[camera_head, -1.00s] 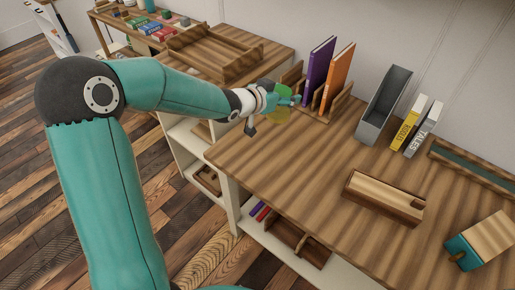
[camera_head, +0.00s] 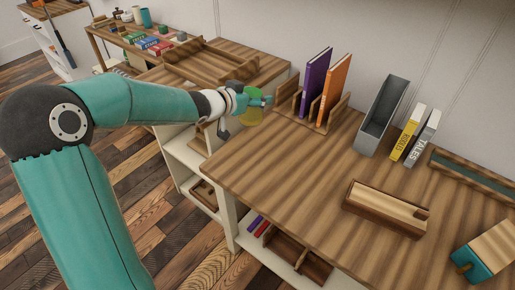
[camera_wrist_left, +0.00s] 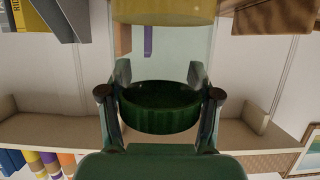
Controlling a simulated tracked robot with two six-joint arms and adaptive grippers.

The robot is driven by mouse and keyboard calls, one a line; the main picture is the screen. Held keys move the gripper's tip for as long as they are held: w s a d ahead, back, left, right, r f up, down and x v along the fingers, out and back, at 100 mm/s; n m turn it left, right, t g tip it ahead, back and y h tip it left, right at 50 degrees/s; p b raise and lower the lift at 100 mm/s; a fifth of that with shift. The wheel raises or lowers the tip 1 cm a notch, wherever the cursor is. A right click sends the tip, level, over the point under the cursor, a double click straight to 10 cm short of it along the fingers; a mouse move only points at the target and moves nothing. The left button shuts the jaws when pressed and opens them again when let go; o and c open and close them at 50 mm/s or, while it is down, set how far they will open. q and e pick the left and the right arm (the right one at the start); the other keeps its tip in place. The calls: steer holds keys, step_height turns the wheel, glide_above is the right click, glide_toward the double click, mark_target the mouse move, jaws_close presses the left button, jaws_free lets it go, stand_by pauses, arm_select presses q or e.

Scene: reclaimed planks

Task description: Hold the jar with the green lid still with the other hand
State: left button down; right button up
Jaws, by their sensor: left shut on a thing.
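The jar (camera_head: 251,118) has a green lid (camera_head: 254,91) and yellowish contents. My left gripper (camera_head: 243,101) is shut on it, near the far left corner of the wooden table. In the left wrist view the dark green lid (camera_wrist_left: 160,106) sits between the two fingers (camera_wrist_left: 162,90), with the clear jar wall and yellow contents (camera_wrist_left: 163,10) beyond it. I cannot tell whether the jar's base touches anything. My right gripper is not in view.
On the table (camera_head: 300,165) stand a purple book (camera_head: 315,75) and an orange book (camera_head: 334,90) in a wooden rack, a grey file holder (camera_head: 382,115), two more books, a wooden box (camera_head: 387,208) and a teal-ended block (camera_head: 487,252). The table's front left is clear.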

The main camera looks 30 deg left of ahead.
arm_select(q)
step_height(320, 180, down, 12)
steer(key=b, duration=0.2)
step_height(320, 180, down, 4)
steer(key=shift+f+b, duration=0.15)
steer(key=shift+b, duration=0.15)
stand_by(0.3)
steer(key=shift+c, duration=1.2)
jaws_free()
